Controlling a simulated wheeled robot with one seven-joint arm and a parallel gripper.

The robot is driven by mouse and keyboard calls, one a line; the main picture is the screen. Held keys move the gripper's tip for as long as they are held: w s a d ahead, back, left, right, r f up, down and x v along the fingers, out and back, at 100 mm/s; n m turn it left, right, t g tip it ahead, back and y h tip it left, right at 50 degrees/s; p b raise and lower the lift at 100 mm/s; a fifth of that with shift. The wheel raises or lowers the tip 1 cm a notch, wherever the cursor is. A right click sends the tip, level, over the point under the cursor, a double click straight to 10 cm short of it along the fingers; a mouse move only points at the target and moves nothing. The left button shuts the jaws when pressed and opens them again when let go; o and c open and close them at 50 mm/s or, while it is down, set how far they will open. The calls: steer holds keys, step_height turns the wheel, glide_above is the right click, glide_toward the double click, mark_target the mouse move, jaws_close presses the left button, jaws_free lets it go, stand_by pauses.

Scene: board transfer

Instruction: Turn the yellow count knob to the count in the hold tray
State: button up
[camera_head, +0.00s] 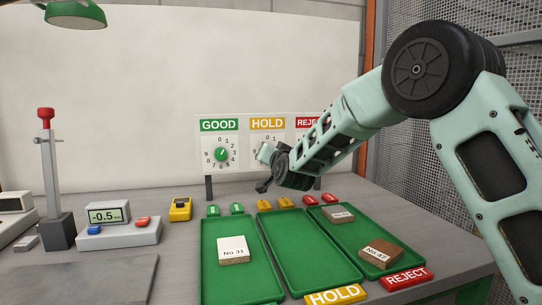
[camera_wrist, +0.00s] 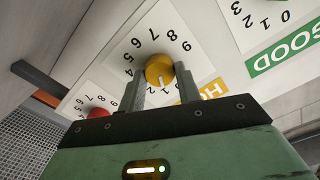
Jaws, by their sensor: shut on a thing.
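The yellow count knob (camera_wrist: 158,68) sits on the HOLD dial, in the middle of the wrist view. My gripper (camera_wrist: 162,88) has one finger on each side of the knob and is shut on it. A pale mark on the knob points down in the wrist view; the number it meets is not clear, as the fingers cover part of the dial. In the head view my gripper (camera_head: 264,170) is in front of the HOLD panel (camera_head: 267,124) and hides the knob. The hold tray (camera_head: 310,255), the middle green one, shows no blocks in it.
The left tray (camera_head: 236,281) holds a pale block (camera_head: 233,250) marked No 31.

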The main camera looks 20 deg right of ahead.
steer(key=n, duration=0.5)
steer(key=shift+f+n, duration=0.1)
steer(key=shift+n, duration=0.2)
stand_by(0.4)
steer(key=o, duration=1)
steer(key=shift+c, duration=0.2)
steer(key=s+b, duration=0.1)
steer(key=s, duration=1.6)
steer(key=shift+s, duration=0.25)
steer(key=shift+s, duration=0.1)
